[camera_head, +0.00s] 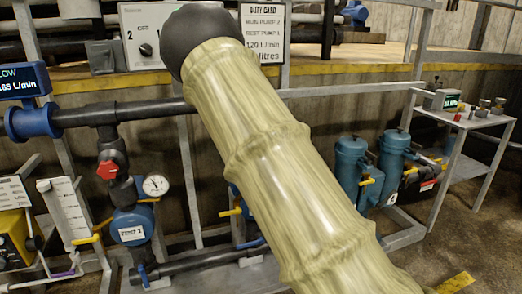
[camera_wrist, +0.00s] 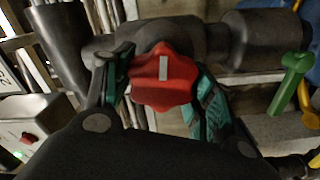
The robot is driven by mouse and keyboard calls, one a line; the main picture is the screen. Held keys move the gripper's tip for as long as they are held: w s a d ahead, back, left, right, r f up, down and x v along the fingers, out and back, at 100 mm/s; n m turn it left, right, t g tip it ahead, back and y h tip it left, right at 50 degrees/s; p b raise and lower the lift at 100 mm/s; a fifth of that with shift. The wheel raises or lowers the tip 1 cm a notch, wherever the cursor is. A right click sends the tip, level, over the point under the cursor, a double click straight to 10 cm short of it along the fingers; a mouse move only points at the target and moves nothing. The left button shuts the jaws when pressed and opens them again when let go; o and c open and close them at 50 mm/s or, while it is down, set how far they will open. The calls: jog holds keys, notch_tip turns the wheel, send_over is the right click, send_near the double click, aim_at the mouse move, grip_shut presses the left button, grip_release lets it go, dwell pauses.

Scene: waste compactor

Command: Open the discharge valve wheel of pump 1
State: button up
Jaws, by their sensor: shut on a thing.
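A red lobed valve wheel (camera_wrist: 150,95) with a pale stripe on its face shows in the wrist view, on dark pipework. My gripper (camera_wrist: 163,75) has one teal-padded finger on each side of this wheel and is shut on it. In the head view my pale-sleeved arm covers the middle, and my gripper and the held wheel are hidden behind it. Another red wheel (camera_head: 112,170) is in plain view at the left, above a blue pump (camera_head: 132,228) whose small label is hard to read. No gripper is on that wheel.
A pressure gauge (camera_head: 155,186) sits beside the left pump. A blue flow display (camera_head: 24,82) is at the left edge. A duty card (camera_head: 270,32) hangs behind my arm. Blue canisters (camera_head: 352,168) and a side table (camera_head: 462,120) stand right. The wrist view shows a green lever (camera_wrist: 290,82).

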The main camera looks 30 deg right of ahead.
jog(key=shift+f+n, duration=0.2)
jog(key=shift+n, duration=0.4)
jog(key=shift+d+b, duration=0.1)
jog(key=shift+b, duration=0.2)
jog(key=o, duration=1)
jog(key=shift+s+d, duration=0.1)
jog(key=shift+a+r, duration=0.1)
jog(key=shift+a, duration=0.1)
jog(key=v, duration=1.1)
jog(key=shift+s, duration=0.4)
